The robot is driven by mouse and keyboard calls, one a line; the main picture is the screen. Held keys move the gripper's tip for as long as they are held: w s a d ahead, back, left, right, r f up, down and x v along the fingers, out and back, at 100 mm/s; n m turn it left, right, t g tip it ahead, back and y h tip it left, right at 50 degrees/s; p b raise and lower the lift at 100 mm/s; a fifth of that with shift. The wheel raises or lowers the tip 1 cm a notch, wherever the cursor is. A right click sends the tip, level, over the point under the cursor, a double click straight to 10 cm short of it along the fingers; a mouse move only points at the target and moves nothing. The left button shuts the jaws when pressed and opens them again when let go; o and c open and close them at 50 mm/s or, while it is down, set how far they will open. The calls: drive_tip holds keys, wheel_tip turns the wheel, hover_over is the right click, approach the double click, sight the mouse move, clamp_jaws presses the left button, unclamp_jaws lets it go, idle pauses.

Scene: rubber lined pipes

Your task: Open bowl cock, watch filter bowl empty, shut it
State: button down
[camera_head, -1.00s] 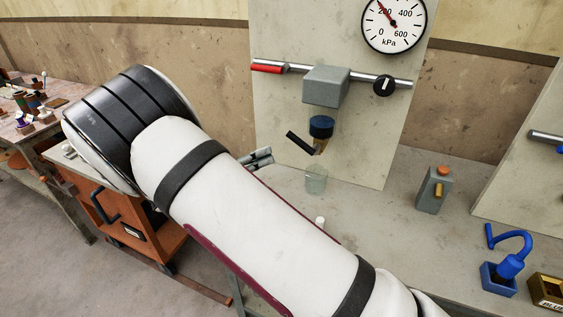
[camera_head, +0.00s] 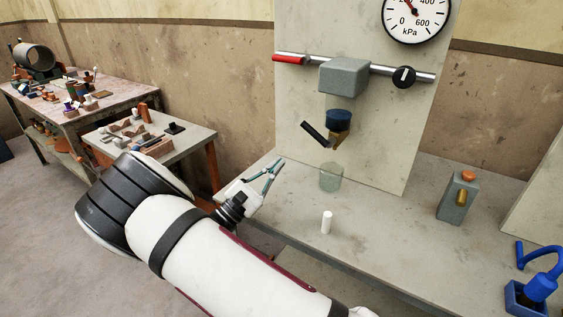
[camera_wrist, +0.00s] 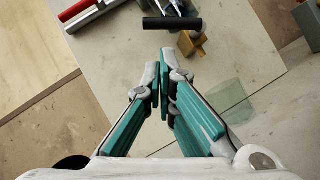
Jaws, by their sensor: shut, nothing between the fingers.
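A grey filter block (camera_head: 343,77) sits on a pipe across the upright panel. Below it is a dark blue part (camera_head: 338,118), with what looks like a clear bowl above it; the liquid level cannot be made out. A brass cock (camera_head: 343,138) with a black lever (camera_head: 316,133) hangs underneath. In the head view the lever slants up to the left. The wrist view shows the lever (camera_wrist: 172,23) and brass cock (camera_wrist: 194,44) beyond my fingertips. My gripper (camera_head: 275,166) is shut and empty, left of and below the lever, apart from it. A clear cup (camera_head: 331,177) stands below the cock.
The pipe carries a red handle (camera_head: 289,59) and a black knob (camera_head: 404,77). A kPa gauge (camera_head: 416,14) is above. A white cylinder (camera_head: 327,222) stands on the bench (camera_head: 385,235). A grey bottle-like block (camera_head: 458,195) and a blue fixture (camera_head: 538,280) are at right.

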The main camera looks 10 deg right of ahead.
sight(315, 134)
drive_tip(key=x, duration=0.8)
drive_tip(key=shift+d+p, duration=0.2)
drive_tip(key=shift+p, duration=0.15)
drive_tip(key=shift+w+r, duration=0.1)
drive_tip(key=shift+r+m+g, duration=0.45)
drive_tip(key=shift+m+g, duration=0.2)
drive_tip(key=shift+m, duration=0.3)
drive_tip(key=shift+r+m+g, duration=0.4)
drive_tip(key=shift+m+g, duration=0.25)
drive_tip(key=shift+m, duration=0.3)
drive_tip(key=shift+s+d+r+m+g+y+p, duration=0.35)
drive_tip(key=shift+r+m+g+y+p, duration=0.4)
drive_tip(key=shift+m, duration=0.9)
drive_tip(key=shift+s+d+r+m+g+y+p, duration=0.4)
drive_tip(key=shift+r+m+g, duration=0.45)
drive_tip(key=shift+m, duration=0.75)
drive_tip(key=shift+s+d+r+m+g+y+p, duration=0.25)
drive_tip(key=shift+r+m+g+y+p, duration=0.55)
drive_tip(key=shift+m, duration=0.85)
drive_tip(key=shift+s+d+r+m, duration=0.15)
drive_tip(key=shift+r+m, duration=0.05)
drive_tip(key=shift+m, duration=0.1)
